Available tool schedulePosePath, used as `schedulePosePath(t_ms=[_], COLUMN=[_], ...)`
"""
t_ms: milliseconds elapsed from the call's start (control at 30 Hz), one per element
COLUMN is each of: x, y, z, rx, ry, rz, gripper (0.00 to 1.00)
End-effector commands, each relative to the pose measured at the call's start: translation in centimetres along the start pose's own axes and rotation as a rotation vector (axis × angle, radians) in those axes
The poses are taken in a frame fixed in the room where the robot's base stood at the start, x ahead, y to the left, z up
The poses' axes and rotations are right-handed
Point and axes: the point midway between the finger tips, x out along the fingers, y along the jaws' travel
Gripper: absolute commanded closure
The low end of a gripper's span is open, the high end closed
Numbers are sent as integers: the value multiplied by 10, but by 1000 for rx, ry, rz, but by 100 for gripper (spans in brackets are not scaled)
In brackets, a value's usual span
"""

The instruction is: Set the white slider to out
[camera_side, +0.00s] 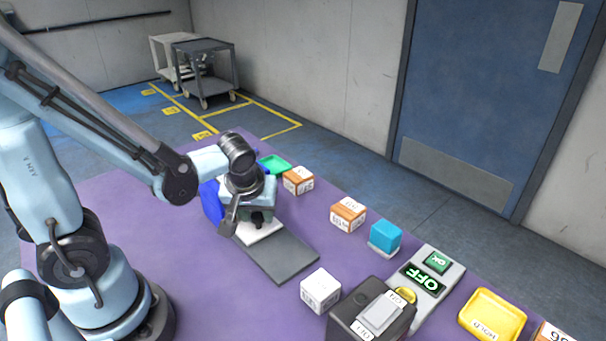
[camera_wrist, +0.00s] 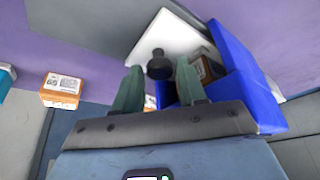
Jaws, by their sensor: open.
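The white slider (camera_side: 262,231) is a flat white plate at the far end of a dark grey track (camera_side: 280,258) on the purple table. In the wrist view the white slider (camera_wrist: 168,32) carries an upright black knob (camera_wrist: 158,64). My gripper (camera_side: 252,218) is over the white plate, pointing down. In the wrist view my gripper (camera_wrist: 159,72) is open, with one finger on each side of the knob. I cannot tell whether either finger touches it. The arm's end hides part of the plate in the side view.
A blue bin (camera_side: 211,203) stands close beside the slider; in the wrist view the blue bin (camera_wrist: 232,75) holds a box. Labelled boxes (camera_side: 348,215), a white cube (camera_side: 320,290), a black device (camera_side: 370,315), an OFF panel (camera_side: 424,280) and a yellow tray (camera_side: 492,314) lie right.

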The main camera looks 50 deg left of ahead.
Motion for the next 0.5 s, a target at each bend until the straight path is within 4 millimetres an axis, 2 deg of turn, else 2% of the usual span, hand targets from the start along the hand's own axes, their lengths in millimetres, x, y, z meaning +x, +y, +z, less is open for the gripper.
schedulePosePath(t_ms=[67,300,500], x=[0,0,0], y=[0,0,0], z=[0,0,0], rx=[0,0,0], ry=[0,0,0], rz=[0,0,0], gripper=[62,99,100])
